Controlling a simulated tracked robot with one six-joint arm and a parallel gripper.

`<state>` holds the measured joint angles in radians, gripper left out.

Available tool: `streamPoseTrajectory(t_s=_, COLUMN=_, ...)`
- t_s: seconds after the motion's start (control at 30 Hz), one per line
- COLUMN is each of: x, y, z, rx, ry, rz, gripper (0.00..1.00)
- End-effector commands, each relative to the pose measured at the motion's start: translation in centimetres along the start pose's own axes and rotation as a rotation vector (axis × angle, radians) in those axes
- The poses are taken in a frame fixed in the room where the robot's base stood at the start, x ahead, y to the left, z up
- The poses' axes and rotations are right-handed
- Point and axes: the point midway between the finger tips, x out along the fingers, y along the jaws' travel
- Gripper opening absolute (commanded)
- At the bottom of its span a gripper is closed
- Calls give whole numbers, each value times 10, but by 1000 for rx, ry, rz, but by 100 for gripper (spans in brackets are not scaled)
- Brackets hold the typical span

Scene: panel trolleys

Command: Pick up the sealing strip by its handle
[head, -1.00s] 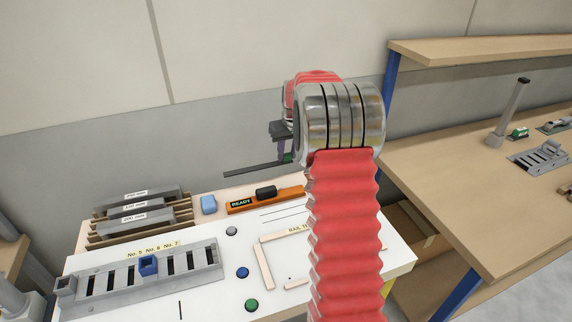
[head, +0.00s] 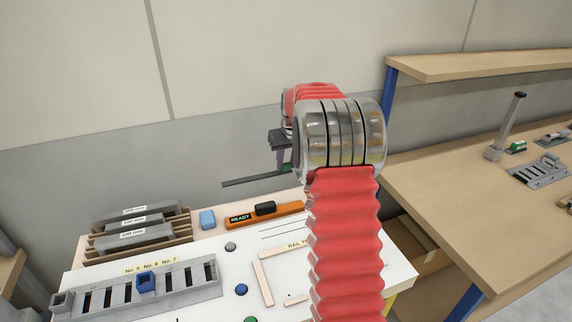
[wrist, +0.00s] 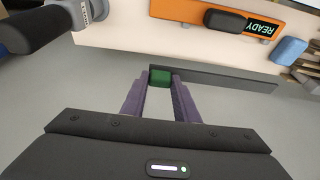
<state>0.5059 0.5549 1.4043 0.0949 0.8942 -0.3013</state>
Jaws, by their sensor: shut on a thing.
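The sealing strip is a long dark grey bar (wrist: 228,78) with a green handle (wrist: 160,77) at one end in the wrist view. My gripper (wrist: 161,84) has its purple fingers shut on the green handle, one on each side. In the head view the strip (head: 248,180) hangs in the air, reaching left from my gripper (head: 284,165), above the back of the white-topped trolley (head: 220,262). The handle (head: 287,168) is partly hidden there by my wrist.
An orange unit marked READY (head: 264,216) with a black grip, a light blue block (head: 207,219) and a rack of labelled grey bars (head: 140,232) stand below. A grey slotted rail (head: 190,280) lies in front. A wooden bench (head: 470,180) stands right; the wall is behind.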

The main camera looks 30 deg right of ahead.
Motion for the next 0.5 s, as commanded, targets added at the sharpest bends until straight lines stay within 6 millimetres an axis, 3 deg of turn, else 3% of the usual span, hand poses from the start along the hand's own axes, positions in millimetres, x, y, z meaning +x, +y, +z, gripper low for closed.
streamPoseTrajectory(t_s=0.5, x=-25, y=0, z=-8, rx=0, ry=1, rz=0, gripper=5)
